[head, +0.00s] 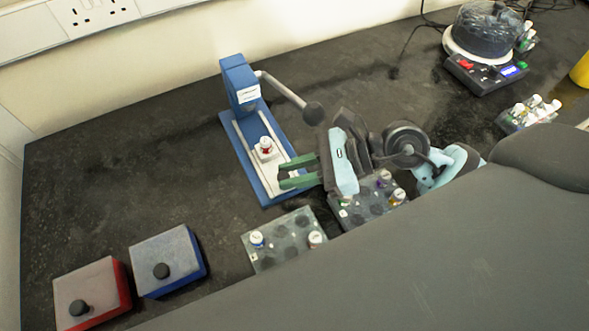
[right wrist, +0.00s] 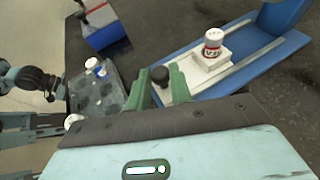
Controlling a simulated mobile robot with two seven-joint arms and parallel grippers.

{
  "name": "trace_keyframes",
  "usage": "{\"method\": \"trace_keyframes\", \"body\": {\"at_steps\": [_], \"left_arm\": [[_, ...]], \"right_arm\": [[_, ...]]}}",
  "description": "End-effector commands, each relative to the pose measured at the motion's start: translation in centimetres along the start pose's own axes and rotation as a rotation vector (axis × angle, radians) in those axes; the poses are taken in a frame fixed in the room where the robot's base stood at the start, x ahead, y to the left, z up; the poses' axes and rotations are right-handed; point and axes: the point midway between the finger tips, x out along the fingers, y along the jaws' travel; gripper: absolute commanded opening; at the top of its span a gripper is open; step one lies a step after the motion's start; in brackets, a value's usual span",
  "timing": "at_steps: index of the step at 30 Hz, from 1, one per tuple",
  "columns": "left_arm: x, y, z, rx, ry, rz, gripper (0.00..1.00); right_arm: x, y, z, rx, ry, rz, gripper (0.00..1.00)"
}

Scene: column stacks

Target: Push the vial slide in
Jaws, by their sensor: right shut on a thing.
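The vial (head: 266,145), white-capped with a red-marked label, stands upright on the white slide. The slide (right wrist: 205,70) sits between pale rails on the blue base of the blue device (head: 240,83). In the right wrist view the vial (right wrist: 212,44) is ahead of my fingers, and the slide's black knob (right wrist: 160,75) is between them. My right gripper (head: 282,171) has green fingers and is shut on the knob at the slide's near end.
Two vial racks (head: 272,262) (head: 345,225) stand close below my right gripper. A red box (head: 90,290) and a blue box (head: 168,260), each with a black knob, stand at lower left. The device's lever (head: 285,90) reaches right above the base. The bench left of the device is clear.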

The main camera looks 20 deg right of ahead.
Motion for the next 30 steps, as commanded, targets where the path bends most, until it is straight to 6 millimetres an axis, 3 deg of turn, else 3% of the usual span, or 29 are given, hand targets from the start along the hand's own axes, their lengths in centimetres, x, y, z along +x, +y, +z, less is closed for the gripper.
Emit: {"method": "trace_keyframes", "body": {"at_steps": [7,21,30], "left_arm": [[0.1,0.0,0.1,0.000,-0.002,0.000,0.58],[1.1,-0.1,1.1,-0.002,-0.012,0.001,0.58],[1.5,-0.2,0.6,0.001,0.000,0.001,0.58]], "right_arm": [[0.2,-0.6,0.1,-0.001,-0.001,-0.001,0.00],[2.7,-7.1,0.9,0.000,0.000,-0.002,0.00],[3.1,-8.4,1.3,0.000,0.001,-0.002,0.00]]}}
